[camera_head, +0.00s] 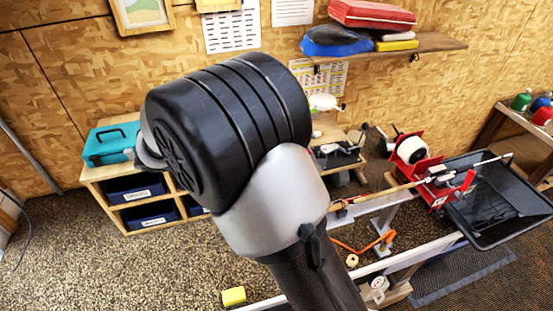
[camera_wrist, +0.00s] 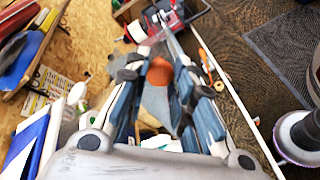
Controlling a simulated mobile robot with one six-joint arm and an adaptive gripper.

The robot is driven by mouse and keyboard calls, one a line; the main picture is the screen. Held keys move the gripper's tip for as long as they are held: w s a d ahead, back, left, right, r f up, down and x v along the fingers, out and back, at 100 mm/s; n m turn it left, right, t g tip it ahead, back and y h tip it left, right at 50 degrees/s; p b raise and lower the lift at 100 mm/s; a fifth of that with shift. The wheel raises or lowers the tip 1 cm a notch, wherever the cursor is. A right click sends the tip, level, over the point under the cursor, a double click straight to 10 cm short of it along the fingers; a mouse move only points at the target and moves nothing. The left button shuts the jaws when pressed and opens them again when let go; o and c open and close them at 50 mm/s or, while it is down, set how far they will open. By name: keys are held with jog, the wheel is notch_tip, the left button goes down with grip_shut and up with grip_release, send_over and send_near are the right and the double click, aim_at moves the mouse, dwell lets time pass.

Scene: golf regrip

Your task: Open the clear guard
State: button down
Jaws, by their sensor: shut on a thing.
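My gripper (camera_wrist: 161,62) shows in the wrist view with its two blue-and-black fingers pointing up the picture. A rounded orange-red piece (camera_wrist: 160,72) sits between the fingers near their tips, and the gripper is shut on it. A pale grey-blue surface (camera_wrist: 156,103) shows just below this piece, between the fingers. I cannot tell for sure whether these belong to the clear guard, whose see-through panel does not stand out in either view. In the head view my own arm covers the middle of the picture and hides the gripper.
A red machine (camera_head: 415,152) with a white roll stands right of my arm, with a golf shaft (camera_head: 392,188) lying across it. A black tray (camera_head: 500,205) is beside it. A shelf (camera_head: 430,45) with coloured bags hangs above. A teal box (camera_head: 110,145) sits on the left cabinet.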

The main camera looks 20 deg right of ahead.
jog(key=shift+a+f, duration=0.1)
jog(key=shift+f, duration=0.25)
jog(key=c, duration=1.6)
grip_release()
jog(key=shift+s, duration=0.1)
jog(key=shift+c, duration=0.2)
jog(key=shift+o, duration=1.4)
jog(key=shift+r, duration=0.1)
jog(key=shift+r, duration=0.1)
jog(key=v, duration=1.2)
